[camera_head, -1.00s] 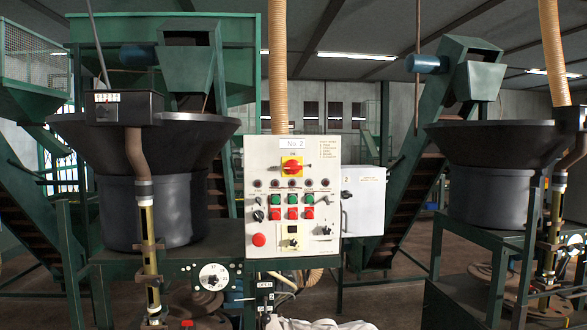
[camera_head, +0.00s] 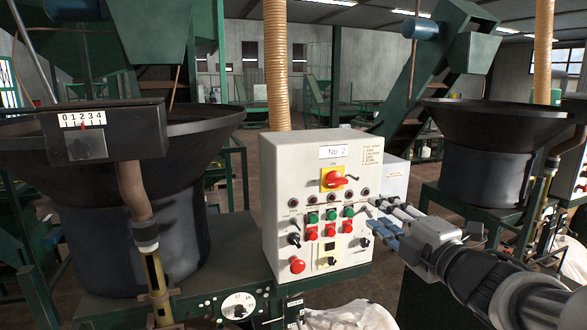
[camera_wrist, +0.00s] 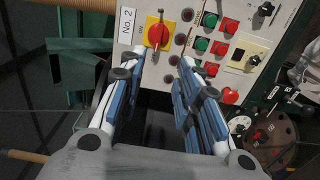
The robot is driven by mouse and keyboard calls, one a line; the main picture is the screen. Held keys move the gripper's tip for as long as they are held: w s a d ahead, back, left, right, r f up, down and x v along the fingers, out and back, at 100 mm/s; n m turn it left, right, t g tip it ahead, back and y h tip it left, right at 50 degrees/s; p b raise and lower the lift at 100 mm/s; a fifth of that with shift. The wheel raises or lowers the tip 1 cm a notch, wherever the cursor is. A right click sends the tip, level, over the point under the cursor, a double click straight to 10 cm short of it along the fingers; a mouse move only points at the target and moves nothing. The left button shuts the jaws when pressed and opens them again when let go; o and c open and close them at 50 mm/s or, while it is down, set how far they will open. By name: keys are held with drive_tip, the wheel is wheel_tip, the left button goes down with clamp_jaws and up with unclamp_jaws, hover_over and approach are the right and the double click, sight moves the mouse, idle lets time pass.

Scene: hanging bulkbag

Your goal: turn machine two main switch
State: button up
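The main switch (camera_head: 339,179) is a red rotary knob on a yellow square plate, high on the light grey control panel (camera_head: 271,190) labelled "No. 2" (camera_head: 333,152). In the wrist view the switch (camera_wrist: 158,34) lies ahead of my gripper (camera_wrist: 153,68), between the fingers' lines and some way beyond the tips. The knob's handle lies crosswise there. My gripper (camera_head: 382,220) is at the panel's right side in the head view, its blue-padded fingers spread apart with nothing between them. It does not touch the switch.
Below the switch are indicator lamps, green buttons (camera_head: 331,214), red buttons (camera_head: 330,230) and a red mushroom button (camera_head: 297,265). A black hopper bowl (camera_head: 180,210) stands left of the panel, another (camera_head: 490,170) to the right. A white sack (camera_head: 350,316) lies below.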

sight(339, 183)
drive_tip(key=x, duration=1.7)
drive_tip(key=shift+a+p, duration=0.15)
drive_tip(key=shift+p, duration=0.15)
clamp_jaws()
